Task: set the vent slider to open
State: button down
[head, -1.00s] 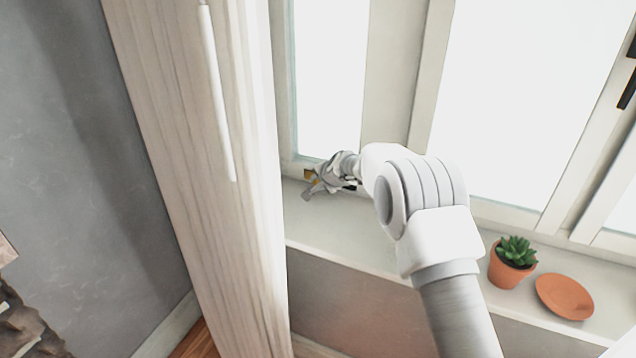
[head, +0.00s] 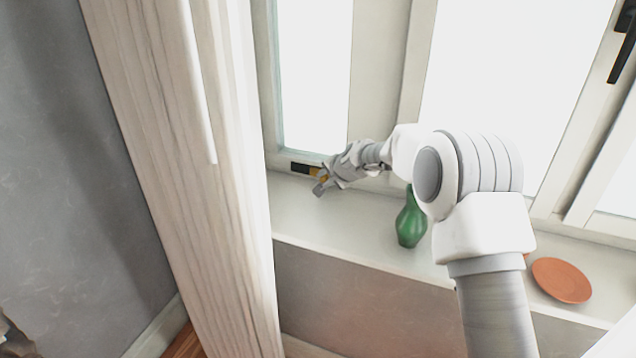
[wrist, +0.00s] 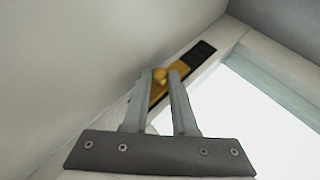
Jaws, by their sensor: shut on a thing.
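The vent slider is a yellow piece (head: 321,173) with a round knob, set in a dark slot (head: 301,168) low on the window frame. In the head view the dark part of the slot shows to the left of the yellow piece. My gripper (head: 319,182) is at the slider. In the wrist view the slider's yellow knob (wrist: 160,75) sits between the tips of my gripper (wrist: 164,78), which is shut on it. The dark slot (wrist: 197,54) runs on bare beyond the knob.
A green vase (head: 411,222) stands on the windowsill (head: 335,222) right of my gripper. An orange saucer (head: 561,280) lies farther right. A pale wooden panel (head: 185,200) stands close on the left. The sill between panel and vase is clear.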

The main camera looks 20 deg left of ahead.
jog(key=shift+d+f, duration=0.15)
jog(key=shift+d, duration=0.1)
jog(key=c, duration=0.7)
grip_release()
jog(key=shift+s+d+r, duration=0.1)
jog(key=shift+s+r, duration=0.05)
jog(key=shift+r, duration=0.2)
jog(key=p+v, duration=0.1)
jog(key=v, duration=1.6)
